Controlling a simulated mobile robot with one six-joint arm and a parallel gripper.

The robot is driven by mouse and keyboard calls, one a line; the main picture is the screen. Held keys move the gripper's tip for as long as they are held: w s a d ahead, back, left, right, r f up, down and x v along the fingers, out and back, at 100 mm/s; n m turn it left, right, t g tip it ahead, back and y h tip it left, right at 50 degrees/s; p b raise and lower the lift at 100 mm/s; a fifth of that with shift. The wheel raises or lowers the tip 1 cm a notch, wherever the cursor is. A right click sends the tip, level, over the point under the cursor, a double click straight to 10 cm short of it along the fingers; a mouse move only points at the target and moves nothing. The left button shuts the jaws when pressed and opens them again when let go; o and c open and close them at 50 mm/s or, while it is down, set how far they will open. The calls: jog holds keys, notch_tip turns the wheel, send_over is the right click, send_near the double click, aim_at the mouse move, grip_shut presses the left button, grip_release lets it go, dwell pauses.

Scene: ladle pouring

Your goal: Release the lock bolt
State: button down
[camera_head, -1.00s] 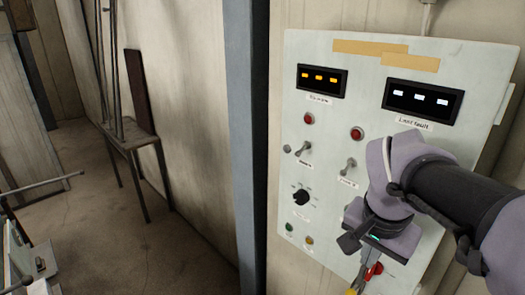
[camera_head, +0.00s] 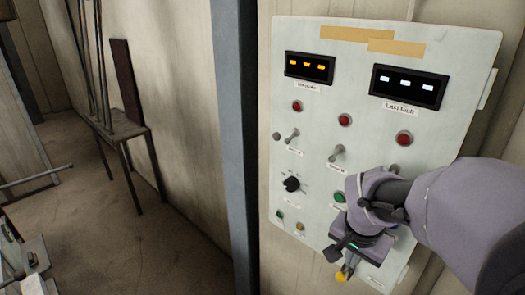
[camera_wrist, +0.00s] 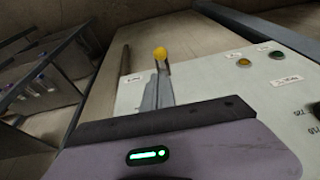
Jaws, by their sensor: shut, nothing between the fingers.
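My gripper (camera_head: 342,268) hangs in front of the lower part of the pale control panel (camera_head: 325,125), fingers pointing down. Its fingers are shut and hold nothing. In the wrist view my gripper (camera_wrist: 159,72) shows as thin grey fingers over the panel. A round yellow piece (camera_wrist: 160,53) shows at the fingertips; it also shows in the head view (camera_head: 341,276). I cannot tell whether it belongs to my gripper or is a knob behind it. I cannot make out a lock bolt for certain. My wrist hides part of the lower right panel.
The panel carries two displays (camera_head: 309,67) (camera_head: 408,87), red lamps (camera_head: 404,138), toggle switches (camera_head: 338,152) and a black rotary knob (camera_head: 291,184). A blue-grey post (camera_head: 234,140) stands left of it. A small table (camera_head: 121,130) stands by the wall; the floor between is clear.

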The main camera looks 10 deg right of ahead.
aim_at(344, 280)
jog(key=f, duration=0.3)
jog(key=shift+w+a+f, duration=0.1)
jog(key=shift+w+a, duration=0.15)
jog(key=shift+a, duration=0.05)
jog(key=shift+f, duration=0.1)
jog(key=f+b, duration=0.4)
jog(key=b, duration=0.1)
jog(key=f+b, duration=0.2)
jog(key=shift+s+f+b, duration=0.15)
jog(key=shift+s+b, duration=0.15)
